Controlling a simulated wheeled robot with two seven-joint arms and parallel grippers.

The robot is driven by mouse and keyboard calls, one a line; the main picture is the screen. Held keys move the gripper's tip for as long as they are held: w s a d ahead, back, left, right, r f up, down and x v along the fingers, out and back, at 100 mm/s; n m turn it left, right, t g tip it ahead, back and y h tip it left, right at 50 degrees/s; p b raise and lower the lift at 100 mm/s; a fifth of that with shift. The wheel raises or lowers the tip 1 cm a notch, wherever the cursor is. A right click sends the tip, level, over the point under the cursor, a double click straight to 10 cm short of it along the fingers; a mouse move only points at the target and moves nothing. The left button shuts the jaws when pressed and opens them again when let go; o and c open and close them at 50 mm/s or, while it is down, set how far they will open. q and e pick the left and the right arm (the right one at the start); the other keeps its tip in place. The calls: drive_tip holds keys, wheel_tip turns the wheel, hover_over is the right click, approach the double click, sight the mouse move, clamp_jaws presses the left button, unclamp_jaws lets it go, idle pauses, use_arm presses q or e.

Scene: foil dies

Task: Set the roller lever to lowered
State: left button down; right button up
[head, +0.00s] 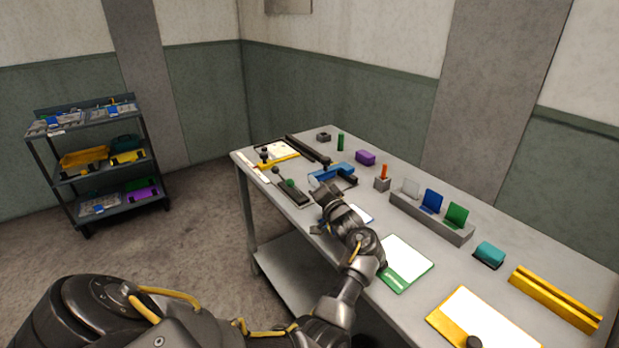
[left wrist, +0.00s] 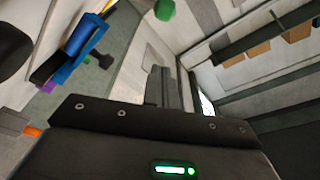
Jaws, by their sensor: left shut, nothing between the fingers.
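A small lever unit with a dark base (head: 294,195) stands near the table's left edge in the head view. It carries a green ball knob (head: 290,183), and a dark ball on a thin stem rises behind it. I cannot tell which is the roller lever or how it is set. A green ball (left wrist: 165,10) shows at the top of the left wrist view. My left gripper (head: 321,189) is shut and empty, just right of the lever unit and in front of a blue bar-shaped device (head: 332,173). Its fingers (left wrist: 162,88) show together in the left wrist view. My right gripper is out of view.
The grey table (head: 330,237) also holds a grey block with coloured plates (head: 430,216), a green-edged white card (head: 407,262), a purple block (head: 365,158) and a yellow rail (head: 555,298). A loaded shelf cart (head: 90,165) stands at the left. The floor between is clear.

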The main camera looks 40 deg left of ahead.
use_arm(q)
drive_tip(key=shift+v, duration=1.35)
drive_tip(key=shift+w+f, duration=0.1)
